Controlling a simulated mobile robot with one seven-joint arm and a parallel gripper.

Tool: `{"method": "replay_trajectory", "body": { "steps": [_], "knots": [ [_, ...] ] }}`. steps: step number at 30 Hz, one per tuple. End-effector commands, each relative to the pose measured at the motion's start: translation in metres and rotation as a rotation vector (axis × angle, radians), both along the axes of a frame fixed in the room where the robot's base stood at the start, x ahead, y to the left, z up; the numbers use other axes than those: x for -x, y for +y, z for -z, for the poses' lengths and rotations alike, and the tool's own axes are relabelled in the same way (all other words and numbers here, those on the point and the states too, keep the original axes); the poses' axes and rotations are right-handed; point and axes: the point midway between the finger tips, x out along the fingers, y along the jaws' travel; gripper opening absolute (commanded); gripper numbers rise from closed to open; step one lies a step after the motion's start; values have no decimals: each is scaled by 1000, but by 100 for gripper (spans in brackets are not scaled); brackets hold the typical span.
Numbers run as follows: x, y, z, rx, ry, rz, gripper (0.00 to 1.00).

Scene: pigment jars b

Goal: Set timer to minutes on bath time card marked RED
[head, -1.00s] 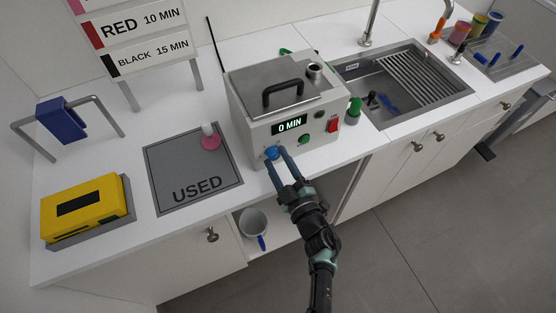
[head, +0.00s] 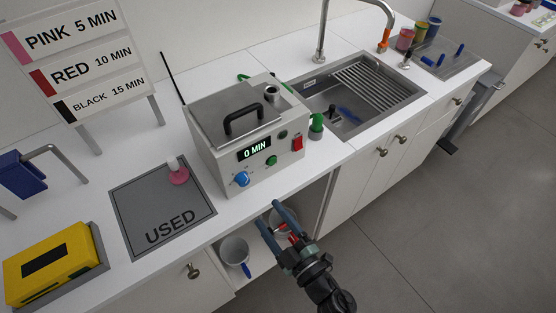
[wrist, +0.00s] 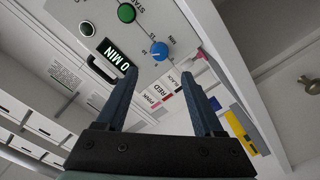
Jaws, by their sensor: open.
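The bath is a grey box (head: 225,150) on the counter with a black-handled lid. Its lit display (head: 254,148) reads 0 MIN. A blue dial (head: 242,179) sits below the display on the front; it also shows in the wrist view (wrist: 159,51). The card marked RED (head: 92,68) reads 10 MIN, between PINK 5 MIN and BLACK 15 MIN. My gripper (head: 267,213) is open and empty, in front of and below the bath, apart from the dial. In the wrist view the dial appears between and beyond the fingertips (wrist: 160,74).
A green button (head: 271,161) and a red switch (head: 297,143) are on the bath's front. A grey mat marked USED (head: 150,220) and a yellow box (head: 45,262) lie left. The sink (head: 345,100) is right. A grey mug (head: 235,250) stands in the open shelf below.

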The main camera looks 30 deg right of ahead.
Motion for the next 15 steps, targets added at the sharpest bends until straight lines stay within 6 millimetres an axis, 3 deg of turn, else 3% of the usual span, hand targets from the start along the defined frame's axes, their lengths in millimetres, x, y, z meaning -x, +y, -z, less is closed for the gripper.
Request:
{"method": "replay_trajectory", "body": {
  "steps": [6, 15],
  "knots": [
    [24, 0, 1, 0, 0, -1, 69],
    [27, -1, 0, 0, -1, -1, 69]
  ]
}}
